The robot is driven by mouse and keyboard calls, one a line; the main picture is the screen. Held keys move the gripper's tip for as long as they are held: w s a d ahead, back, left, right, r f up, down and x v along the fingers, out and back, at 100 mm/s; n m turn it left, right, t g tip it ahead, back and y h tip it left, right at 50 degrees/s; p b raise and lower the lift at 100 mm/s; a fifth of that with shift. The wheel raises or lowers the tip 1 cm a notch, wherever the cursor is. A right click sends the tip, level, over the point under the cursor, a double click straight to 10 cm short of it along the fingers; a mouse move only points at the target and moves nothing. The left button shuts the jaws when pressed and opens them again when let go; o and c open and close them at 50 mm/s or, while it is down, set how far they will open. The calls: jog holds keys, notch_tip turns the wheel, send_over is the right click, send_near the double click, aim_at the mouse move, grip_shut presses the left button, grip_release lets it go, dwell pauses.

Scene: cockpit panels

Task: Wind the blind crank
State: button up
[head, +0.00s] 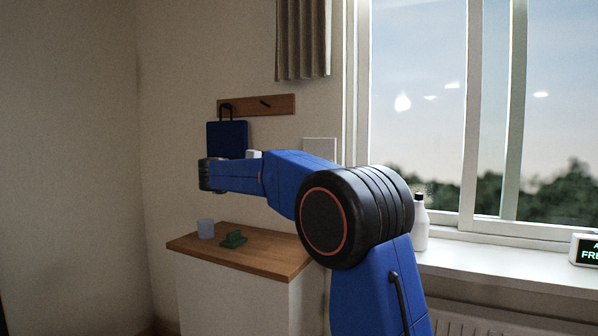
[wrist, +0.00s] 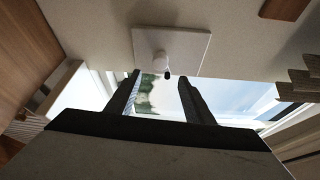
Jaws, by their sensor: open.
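My gripper (wrist: 159,76) is open and empty in the wrist view. The knob appears between the two fingertips in the picture; I cannot tell how far beyond them it lies. The head view does not show the fingers clearly.
A wooden-topped cabinet (head: 285,262) with a pale cup (head: 205,229) and a green object (head: 233,239) stands below my arm. A blue bag (head: 227,139) hangs from a hook board (head: 256,104). A white bottle (head: 420,225) and a clock (head: 585,250) stand on the windowsill.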

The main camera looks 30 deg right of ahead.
jog(key=v, duration=0.6)
dwell(0.5)
